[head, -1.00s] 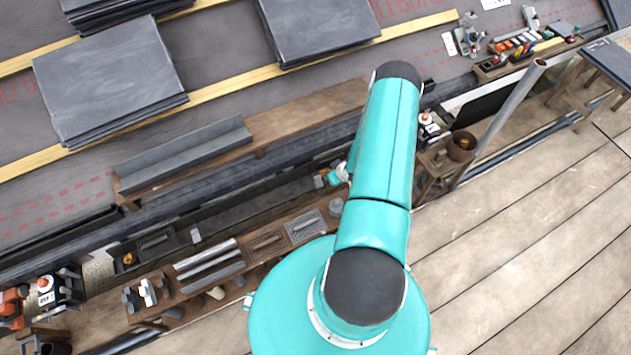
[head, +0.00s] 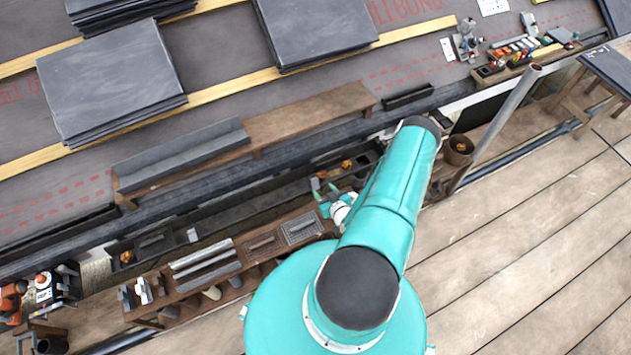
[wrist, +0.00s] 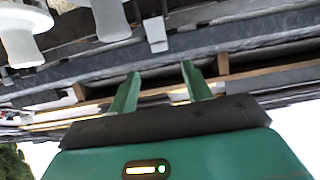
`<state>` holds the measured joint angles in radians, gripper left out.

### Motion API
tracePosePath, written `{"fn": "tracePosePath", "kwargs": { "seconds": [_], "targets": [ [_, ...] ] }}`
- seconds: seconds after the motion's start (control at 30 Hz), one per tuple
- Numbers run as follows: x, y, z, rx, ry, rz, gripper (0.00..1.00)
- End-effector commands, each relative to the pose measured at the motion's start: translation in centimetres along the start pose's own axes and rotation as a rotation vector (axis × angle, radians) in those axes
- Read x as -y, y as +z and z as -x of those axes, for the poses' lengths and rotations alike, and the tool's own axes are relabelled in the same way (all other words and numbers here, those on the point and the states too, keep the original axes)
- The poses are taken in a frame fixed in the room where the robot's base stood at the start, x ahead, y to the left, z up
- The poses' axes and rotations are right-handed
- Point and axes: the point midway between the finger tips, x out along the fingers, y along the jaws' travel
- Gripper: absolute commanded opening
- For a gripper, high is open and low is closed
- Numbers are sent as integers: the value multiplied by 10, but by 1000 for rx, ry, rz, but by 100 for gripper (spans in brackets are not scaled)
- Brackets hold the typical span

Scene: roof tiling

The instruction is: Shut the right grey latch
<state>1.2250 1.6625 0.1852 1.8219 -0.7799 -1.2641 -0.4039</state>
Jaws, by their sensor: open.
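My gripper (head: 325,188) is open and empty, with its two green fingers apart over the dark gutter trough (head: 250,213) along the eave. In the wrist view the open fingers of my gripper (wrist: 160,84) point towards the underside of dark edging. A small light grey tab (wrist: 155,34) hangs from that edge, apart from the fingers. A small light grey piece (head: 193,235) also shows at the trough, well to the left of my gripper. I cannot tell which, if either, is the right grey latch, or whether it is open or shut.
A wooden bench (head: 165,290) with grey bars and trays stands just in front of the trough. Slate stacks (head: 110,75) lie on the roof behind. A slanted grey pole (head: 505,115) and a rusty bucket (head: 458,150) stand at the right. The plank deck (head: 520,250) is mostly clear.

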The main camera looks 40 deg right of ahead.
Motion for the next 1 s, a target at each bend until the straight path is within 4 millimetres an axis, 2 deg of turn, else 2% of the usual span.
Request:
{"fn": "tracePosePath", "kwargs": {
  "seconds": [0.2, 0.4, 0.53, 0.77, 0.8, 1.0],
  "targets": [
    [1, 1, -44, -1, -2, 2, 49],
    [2, 1, -72, 0, -4, 3, 49],
    [1, 0, -79, 0, -4, 3, 49],
    [2, 0, -80, 1, -4, 3, 49],
    [2, 0, -80, 1, -4, 3, 47],
    [1, 0, -80, 1, -4, 3, 8]
  ]
}}
